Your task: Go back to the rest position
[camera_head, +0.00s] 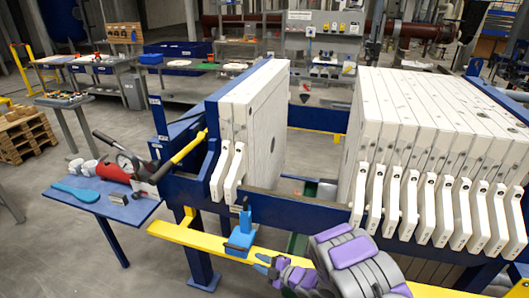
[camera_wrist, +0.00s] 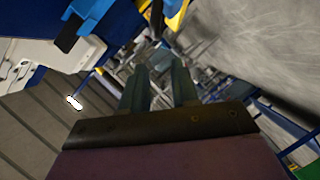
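My gripper (camera_head: 263,264) is at the lower middle of the head view, in front of the yellow rail and just right of the blue tool. In the wrist view my gripper (camera_wrist: 160,72) shows two greenish fingers apart with nothing held between them; it is open. My purple and grey arm stretches to the right of it, low in the picture. A blue tool (camera_head: 240,236) with an upright handle is at the yellow rail (camera_head: 215,248). A bright blue shape at the top left of the wrist view (camera_wrist: 86,22) looks like the same tool.
White filter plates (camera_head: 430,140) stand on the blue press frame at right; two more (camera_head: 250,115) stand at left, with a gap between. A blue side table (camera_head: 105,203) holds a blue paddle (camera_head: 76,193) and a red extinguisher-like item (camera_head: 116,172). Pallets (camera_head: 22,135) lie far left.

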